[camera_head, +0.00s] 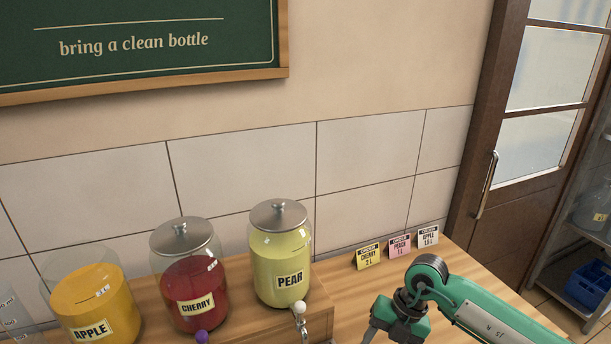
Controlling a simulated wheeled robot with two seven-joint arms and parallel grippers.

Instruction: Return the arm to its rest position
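My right arm (490,322), green with dark joints, comes in from the lower right over the wooden counter (345,285). Its gripper (392,328) points down near the bottom edge, right of the pear jar (272,265) and apart from it. The fingertips are partly cut off or hidden, so I cannot tell whether they are open, and no held thing shows. My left gripper is not in view.
A cherry jar (186,275), an apple jar (118,300) and a clear marked vessel (10,315) stand left. Taps show below the jars. Small cards (399,247) stand by the wall. A door (510,210) and shelf (575,250) are right.

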